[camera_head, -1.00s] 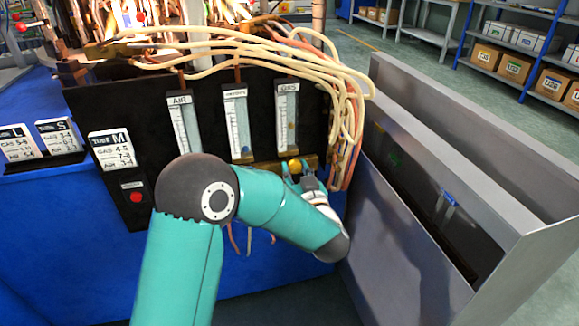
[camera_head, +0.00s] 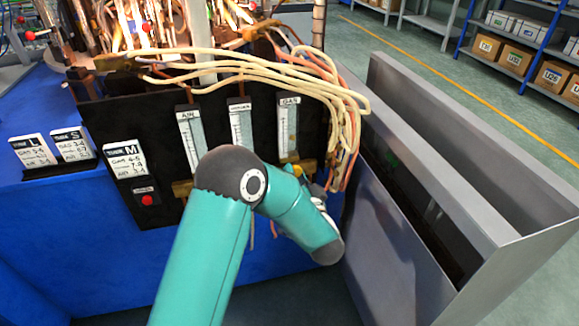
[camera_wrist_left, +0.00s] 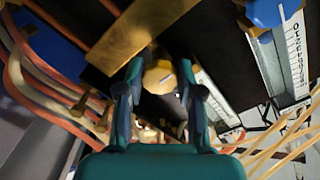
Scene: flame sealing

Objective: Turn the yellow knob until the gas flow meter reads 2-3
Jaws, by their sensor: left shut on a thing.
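The gas flow meter (camera_head: 288,127) is the rightmost of three upright scaled tubes on the black panel in the head view. Its reading is too small to make out. The yellow knob (camera_head: 304,171) sits below it and is mostly hidden behind my left arm. In the left wrist view the yellow knob (camera_wrist_left: 159,77) lies between the two fingers of my left gripper (camera_wrist_left: 158,85), which is shut on it. The air meter (camera_head: 190,133) and the middle meter (camera_head: 241,125) stand to the left. My right gripper is not in view.
Pale hoses (camera_head: 270,62) hang over the panel's top and right side. A grey metal bin (camera_head: 420,190) stands close on the right. Cards with settings, including the M card (camera_head: 125,159), are at the left, with a red button (camera_head: 147,200) below.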

